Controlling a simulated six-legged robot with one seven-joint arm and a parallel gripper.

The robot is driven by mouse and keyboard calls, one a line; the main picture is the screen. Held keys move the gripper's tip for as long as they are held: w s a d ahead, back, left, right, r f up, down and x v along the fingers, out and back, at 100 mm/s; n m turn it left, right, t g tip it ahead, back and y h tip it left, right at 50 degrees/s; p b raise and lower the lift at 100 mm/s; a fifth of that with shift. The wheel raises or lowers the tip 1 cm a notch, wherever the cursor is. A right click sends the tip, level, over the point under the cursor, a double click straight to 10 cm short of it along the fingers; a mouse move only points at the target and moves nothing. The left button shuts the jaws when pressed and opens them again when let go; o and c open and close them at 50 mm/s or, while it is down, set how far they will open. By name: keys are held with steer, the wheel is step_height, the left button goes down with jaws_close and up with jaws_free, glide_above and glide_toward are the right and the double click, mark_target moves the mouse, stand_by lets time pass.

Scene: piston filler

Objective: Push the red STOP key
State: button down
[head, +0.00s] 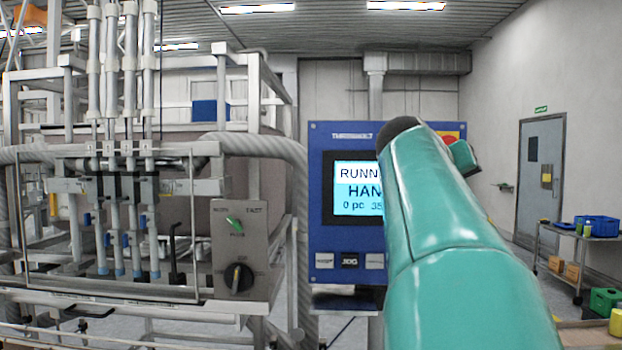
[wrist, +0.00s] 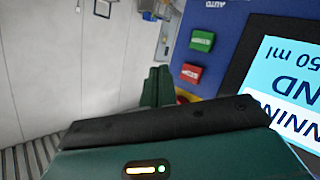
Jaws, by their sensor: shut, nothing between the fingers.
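The red key (wrist: 192,75) shows in the wrist view on the blue panel (wrist: 225,22), beside the green key (wrist: 202,41). Its pale label is too small to read. In the head view my arm covers this part of the panel. My gripper (wrist: 158,72) is shut and empty, its two dark green fingers side by side. In the wrist view the fingertips lie just left of the red key, with a strip of background between them. I cannot tell their distance from the panel face.
The lit screen (head: 357,188) reads partly "RUNN" and "HAN". A yellow plate with red (head: 449,136) peeks out behind my arm. Grey and black keys (head: 350,261) line the panel's bottom. The filler's switch box (head: 240,250) stands left; a cart (head: 580,250) stands right.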

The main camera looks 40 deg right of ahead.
steer(key=shift+w+d, duration=1.75)
steer(key=shift+w, duration=0.05)
steer(key=shift+w+d, duration=0.15)
stand_by(0.6)
steer(key=shift+w+d, duration=0.15)
steer(key=shift+w, duration=0.05)
steer(key=shift+w+d, duration=0.25)
steer(key=shift+d, duration=0.05)
stand_by(0.9)
steer(key=shift+a, duration=0.1)
steer(key=shift+s+a, duration=0.45)
steer(key=shift+s, duration=0.1)
steer(key=s+a, duration=0.3)
steer(key=shift+s+a, duration=0.25)
steer(key=shift+a, duration=0.05)
stand_by(0.5)
